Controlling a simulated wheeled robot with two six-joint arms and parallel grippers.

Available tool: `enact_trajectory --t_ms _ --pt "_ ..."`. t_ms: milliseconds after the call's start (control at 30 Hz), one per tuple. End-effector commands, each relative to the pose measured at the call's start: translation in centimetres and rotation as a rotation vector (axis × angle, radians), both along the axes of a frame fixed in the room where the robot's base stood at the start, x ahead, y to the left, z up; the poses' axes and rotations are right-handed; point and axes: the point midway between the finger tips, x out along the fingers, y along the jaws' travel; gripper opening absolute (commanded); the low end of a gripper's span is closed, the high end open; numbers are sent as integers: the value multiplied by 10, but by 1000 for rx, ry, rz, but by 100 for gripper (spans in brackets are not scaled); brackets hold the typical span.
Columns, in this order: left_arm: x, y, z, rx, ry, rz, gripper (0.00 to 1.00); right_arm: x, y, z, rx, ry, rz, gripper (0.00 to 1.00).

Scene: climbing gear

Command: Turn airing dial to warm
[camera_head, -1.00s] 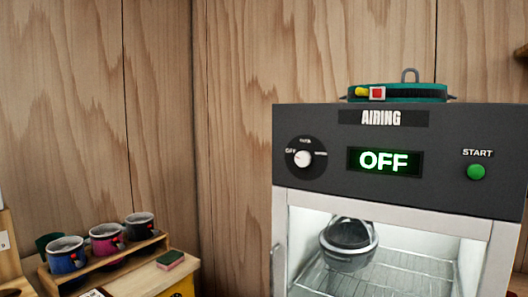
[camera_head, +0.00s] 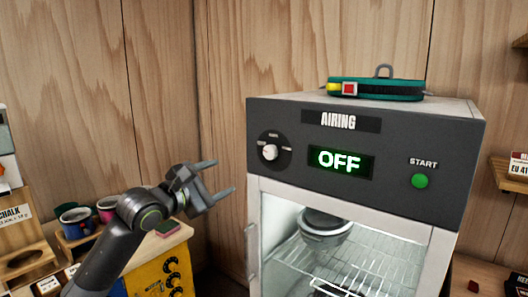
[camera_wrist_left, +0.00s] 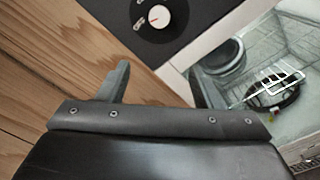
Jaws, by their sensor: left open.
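The airing cabinet (camera_head: 400,142) has a dark front panel with a round black dial and a white knob (camera_head: 270,152) at its left; the knob's pointer is turned toward the upper left, at the OFF side. The green display (camera_head: 340,160) reads OFF. The knob also shows at the top of the left wrist view (camera_wrist_left: 158,16). My left gripper (camera_head: 222,178) is open and empty, left of and a little below the dial, apart from it. In the left wrist view its two fingers (camera_wrist_left: 160,84) stand wide apart below the knob. My right gripper is not in view.
A green START button (camera_head: 419,181) is at the panel's right. A teal strap (camera_head: 390,88) lies on top.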

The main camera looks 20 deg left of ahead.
Motion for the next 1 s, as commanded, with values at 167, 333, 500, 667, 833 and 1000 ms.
enact_trajectory --t_ms 167,333,500,667,833,1000 --pt "-6 -11 22 -46 -5 -26 59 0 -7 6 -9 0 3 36" --pt "11 -16 22 -53 -3 -26 59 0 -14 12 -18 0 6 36" --pt "39 -27 23 -53 -1 -26 59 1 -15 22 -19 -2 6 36" --pt "66 -37 23 -51 -2 -26 59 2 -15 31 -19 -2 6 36" --pt "93 -47 22 -49 -2 -25 59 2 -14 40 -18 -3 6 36" --pt "118 -55 22 -48 -3 -25 59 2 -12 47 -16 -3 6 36"
